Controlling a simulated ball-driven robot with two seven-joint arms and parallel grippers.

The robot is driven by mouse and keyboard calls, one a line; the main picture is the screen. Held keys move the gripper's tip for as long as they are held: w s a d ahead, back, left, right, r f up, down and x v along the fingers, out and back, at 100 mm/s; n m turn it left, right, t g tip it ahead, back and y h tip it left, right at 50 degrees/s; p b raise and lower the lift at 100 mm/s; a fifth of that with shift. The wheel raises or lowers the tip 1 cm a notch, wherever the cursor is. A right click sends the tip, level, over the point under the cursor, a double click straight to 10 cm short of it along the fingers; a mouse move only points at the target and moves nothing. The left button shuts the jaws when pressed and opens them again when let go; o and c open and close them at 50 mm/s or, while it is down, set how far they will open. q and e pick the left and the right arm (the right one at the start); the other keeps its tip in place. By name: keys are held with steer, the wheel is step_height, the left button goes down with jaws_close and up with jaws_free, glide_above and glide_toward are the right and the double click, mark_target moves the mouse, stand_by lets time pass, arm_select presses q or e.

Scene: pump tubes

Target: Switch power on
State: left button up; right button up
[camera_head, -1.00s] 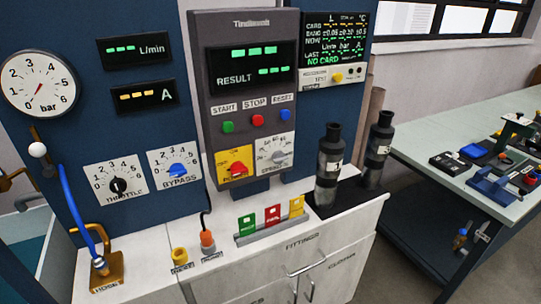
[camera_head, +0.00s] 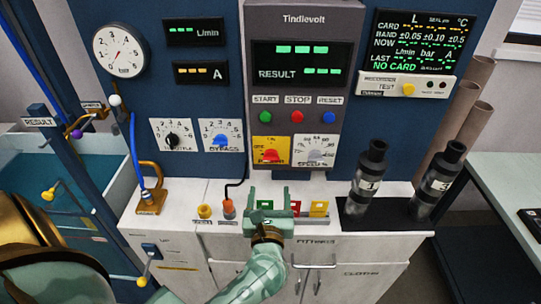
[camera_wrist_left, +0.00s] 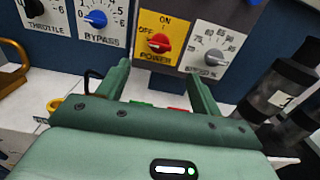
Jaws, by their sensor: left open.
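The power switch is a red knob (camera_head: 271,155) on a yellow plate at the bottom of the grey Tindlevolt panel. In the left wrist view the knob (camera_wrist_left: 159,42) shows between OFF at upper left, ON above and POWER below. I cannot tell for sure which mark it points to. My left gripper (camera_head: 278,196) is open and empty, below and in front of the plate. In the wrist view its two fingers (camera_wrist_left: 157,76) point up toward the plate, with the knob seen between them and apart from both. My right gripper is not in view.
The blue bypass knob (camera_head: 221,140) and grey speed knob (camera_head: 315,157) flank the switch. Coloured cards (camera_head: 318,207) stand in a holder behind my gripper. An orange plug (camera_head: 228,207) with a black cable is left of it. Two dark cylinders (camera_head: 367,175) stand right.

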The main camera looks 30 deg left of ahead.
mark_target(271, 160)
arm_select(q)
steer(key=x, duration=1.4)
steer(key=shift+w, duration=0.2)
steer(key=c, duration=1)
